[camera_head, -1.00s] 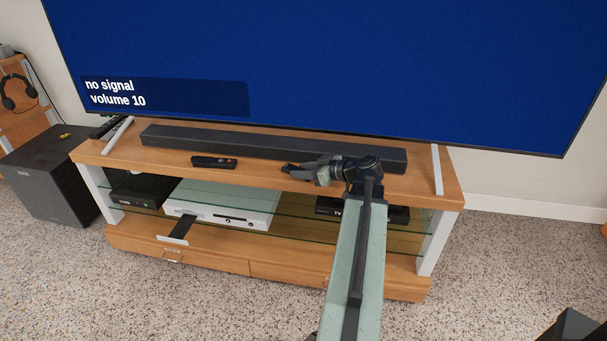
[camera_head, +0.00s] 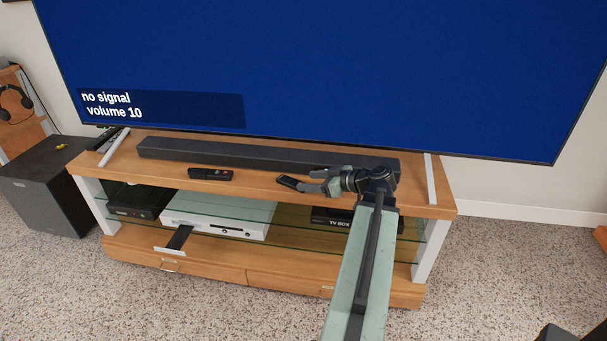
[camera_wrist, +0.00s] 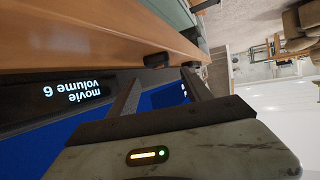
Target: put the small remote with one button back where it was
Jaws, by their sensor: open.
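A small dark remote (camera_head: 287,182) lies on the wooden top of the TV stand (camera_head: 150,162), near the front edge and in front of the soundbar (camera_head: 250,155). Its button is too small to make out. My gripper (camera_head: 307,184) is open just right of this remote, its fingers pointing left, apart from it as far as I can tell. A longer black remote (camera_head: 210,174) lies farther left on the same top. In the wrist view, a dark object (camera_wrist: 157,60) shows on the wood beyond and between my open fingertips (camera_wrist: 163,76); it looks like the small remote.
The big TV (camera_head: 320,70) rises close behind the soundbar. Glass shelves below hold a white console (camera_head: 220,217), a dark box (camera_head: 140,203) and a TV box (camera_head: 335,220). A subwoofer (camera_head: 45,190) stands on the carpet at left. Bare wood lies between the two remotes.

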